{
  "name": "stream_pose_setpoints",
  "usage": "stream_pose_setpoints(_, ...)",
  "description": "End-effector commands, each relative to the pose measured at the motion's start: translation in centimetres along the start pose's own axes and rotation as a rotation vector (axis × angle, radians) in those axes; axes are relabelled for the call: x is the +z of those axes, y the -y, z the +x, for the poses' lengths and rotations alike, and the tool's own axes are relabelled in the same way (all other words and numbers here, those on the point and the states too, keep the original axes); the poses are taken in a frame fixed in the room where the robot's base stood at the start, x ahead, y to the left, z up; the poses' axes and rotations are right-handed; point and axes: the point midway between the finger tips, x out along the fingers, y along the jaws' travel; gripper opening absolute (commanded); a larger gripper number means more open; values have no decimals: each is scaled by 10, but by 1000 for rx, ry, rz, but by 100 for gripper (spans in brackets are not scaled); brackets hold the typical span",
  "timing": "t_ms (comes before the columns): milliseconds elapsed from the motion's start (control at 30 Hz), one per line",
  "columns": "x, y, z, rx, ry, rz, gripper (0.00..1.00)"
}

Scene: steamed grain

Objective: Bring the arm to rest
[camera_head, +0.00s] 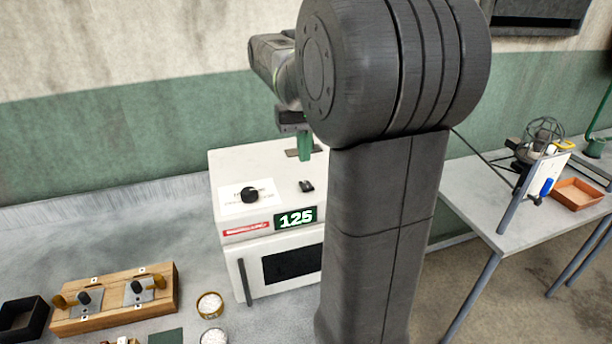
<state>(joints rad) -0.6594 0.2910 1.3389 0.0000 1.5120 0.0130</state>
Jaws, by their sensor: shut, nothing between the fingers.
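My arm fills the upper middle of the head view, with its dark column and large rounded joint in front. My gripper (304,148) points down above the top of the white oven-like box (262,157). Its green fingers look shut and empty. My column hides the right part of the box. I cannot tell whether the fingertips touch the dark fitting just below them.
The box carries a black knob (250,195) and a display (296,218) reading 125. A wooden block (115,312), a black tray (22,322) and two small bowls of white grain (209,305) stand front left. A table (478,195) at right bears an orange tray (577,193).

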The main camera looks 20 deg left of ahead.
Motion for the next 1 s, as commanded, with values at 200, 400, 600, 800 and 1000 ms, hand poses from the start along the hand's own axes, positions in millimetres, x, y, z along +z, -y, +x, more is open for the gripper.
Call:
stream_pose_setpoints(200,0,0,-14,0,0,0,0)
stream_pose_setpoints(400,0,0,-13,0,0,0,0)
stream_pose_setpoints(600,0,0,-10,0,0,0,0)
stream_pose_setpoints(800,0,0,3,0,0,0,0)
stream_pose_setpoints(1000,0,0,23,0,0,0,0)
